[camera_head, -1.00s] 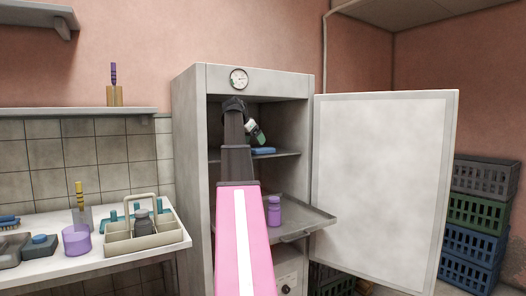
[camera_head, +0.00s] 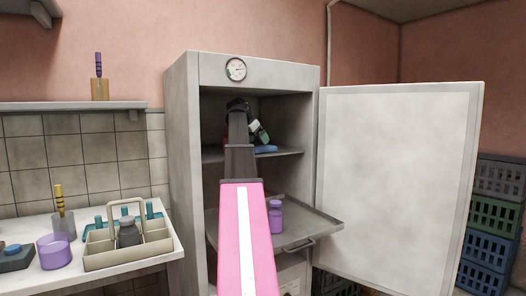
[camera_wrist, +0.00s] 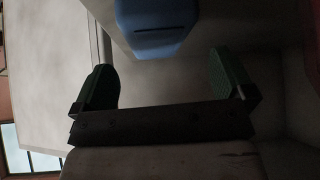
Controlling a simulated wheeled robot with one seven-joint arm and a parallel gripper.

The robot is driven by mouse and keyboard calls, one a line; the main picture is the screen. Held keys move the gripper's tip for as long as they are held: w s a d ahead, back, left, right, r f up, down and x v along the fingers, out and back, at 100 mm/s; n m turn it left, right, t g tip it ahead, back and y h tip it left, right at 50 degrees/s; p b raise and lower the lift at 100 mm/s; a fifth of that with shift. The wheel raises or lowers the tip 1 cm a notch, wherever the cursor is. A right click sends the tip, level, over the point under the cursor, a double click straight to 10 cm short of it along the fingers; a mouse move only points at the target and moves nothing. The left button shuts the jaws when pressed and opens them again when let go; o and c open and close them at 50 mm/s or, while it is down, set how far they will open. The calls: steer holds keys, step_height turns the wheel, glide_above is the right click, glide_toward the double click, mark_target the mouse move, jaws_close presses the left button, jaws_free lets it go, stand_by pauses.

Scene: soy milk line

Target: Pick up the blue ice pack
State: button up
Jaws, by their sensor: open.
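The blue ice pack (camera_head: 265,149) lies on the upper shelf (camera_head: 288,153) inside the open grey cabinet. In the wrist view the blue ice pack (camera_wrist: 157,24) is at the top, just beyond the fingertips and between their lines. My gripper (camera_head: 258,131) is inside the cabinet above that shelf, close to the pack, partly hidden by my arm. In the wrist view my gripper (camera_wrist: 165,78) has its two green fingers wide apart with nothing between them.
A purple bottle (camera_head: 275,216) stands on the pulled-out lower tray (camera_head: 310,228). The cabinet door (camera_head: 395,185) stands open at the right. A counter at the left holds a beige caddy (camera_head: 128,252) and a purple cup (camera_head: 53,252). Crates (camera_head: 490,215) are stacked at far right.

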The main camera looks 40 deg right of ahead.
steer(key=x, duration=0.4)
steer(key=shift+s+d+f, duration=0.15)
steer(key=shift+d+f, duration=0.05)
steer(key=shift+c, duration=0.3)
steer(key=c, duration=1.1)
steer(key=shift+r, duration=0.15)
